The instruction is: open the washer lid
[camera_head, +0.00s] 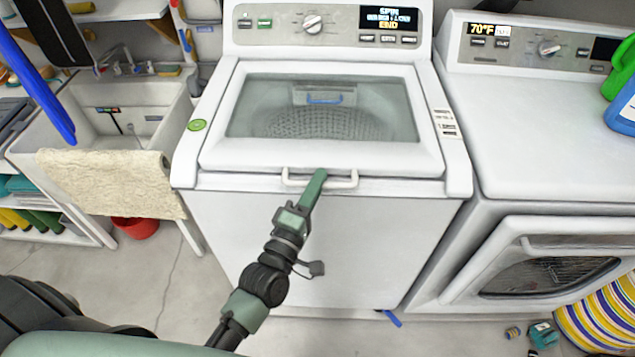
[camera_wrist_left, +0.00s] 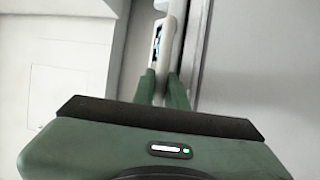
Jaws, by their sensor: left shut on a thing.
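The white top-load washer (camera_head: 290,230) stands in the middle of the head view. Its lid (camera_head: 310,158) has a glass window (camera_head: 330,110) and lies closed; the drum shows through the glass. A white bar handle (camera_head: 345,183) sits at the lid's front edge. My left gripper (camera_head: 318,178) is at the middle of this handle, with its fingers around the bar. In the left wrist view the green fingers (camera_wrist_left: 163,85) are shut on the handle (camera_wrist_left: 165,25). The fingertips partly hide the bar. My right gripper is in neither view.
A dryer (camera_head: 550,150) stands to the right, with its front door (camera_head: 550,270) low down. A sink (camera_head: 120,110) with a beige towel (camera_head: 110,180) is on the left. A red bucket (camera_head: 136,228) is under it. The floor before the washer looks mostly clear.

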